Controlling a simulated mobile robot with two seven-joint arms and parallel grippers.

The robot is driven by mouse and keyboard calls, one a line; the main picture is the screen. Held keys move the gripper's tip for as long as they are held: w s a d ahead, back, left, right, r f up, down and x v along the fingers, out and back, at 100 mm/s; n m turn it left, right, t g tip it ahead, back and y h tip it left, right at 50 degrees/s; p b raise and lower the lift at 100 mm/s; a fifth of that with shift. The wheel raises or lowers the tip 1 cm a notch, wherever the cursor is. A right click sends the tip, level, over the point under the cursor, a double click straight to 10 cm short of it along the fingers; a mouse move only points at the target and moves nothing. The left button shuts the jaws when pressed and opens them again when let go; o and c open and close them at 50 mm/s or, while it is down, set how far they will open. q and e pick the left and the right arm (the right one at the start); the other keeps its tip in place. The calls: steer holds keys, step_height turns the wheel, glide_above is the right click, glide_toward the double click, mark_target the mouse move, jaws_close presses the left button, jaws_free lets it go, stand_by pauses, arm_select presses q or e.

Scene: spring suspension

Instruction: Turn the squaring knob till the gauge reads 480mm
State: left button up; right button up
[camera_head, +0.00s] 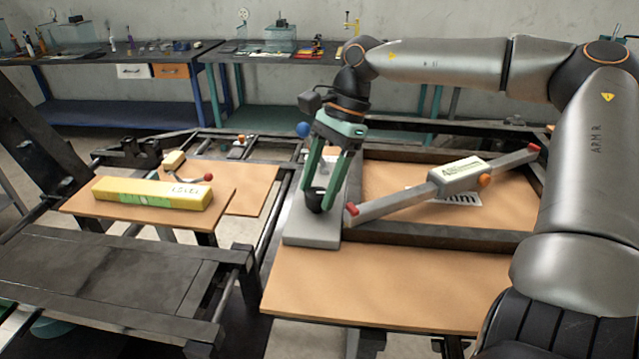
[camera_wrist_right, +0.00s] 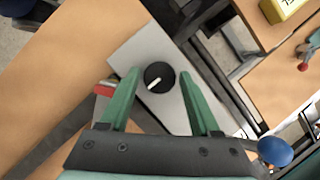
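The squaring knob appears to be the black round knob (camera_head: 314,200) with a white pointer line on a grey block (camera_head: 312,238); it also shows in the right wrist view (camera_wrist_right: 159,77). My right gripper (camera_head: 320,186) points down over it. Its green fingers are apart, one on either side of the knob, with gaps in the right wrist view. The gauge (camera_head: 456,178) is a grey bar with red ends and a pale display, lying diagonally across a dark frame. Its digits are too small to read surely. My left gripper is not in view.
A dark rectangular frame (camera_head: 440,238) sits on the wooden board (camera_head: 365,295). A yellow box (camera_head: 152,192) lies on another board at left. A blue ball (camera_head: 303,130) is beside the right gripper. Workbenches with tools line the back wall.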

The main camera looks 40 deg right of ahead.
steer(key=shift+o, duration=1.1)
steer(key=v, duration=1.2)
steer(key=shift+r, duration=0.25)
steer(key=shift+s+d, duration=0.1)
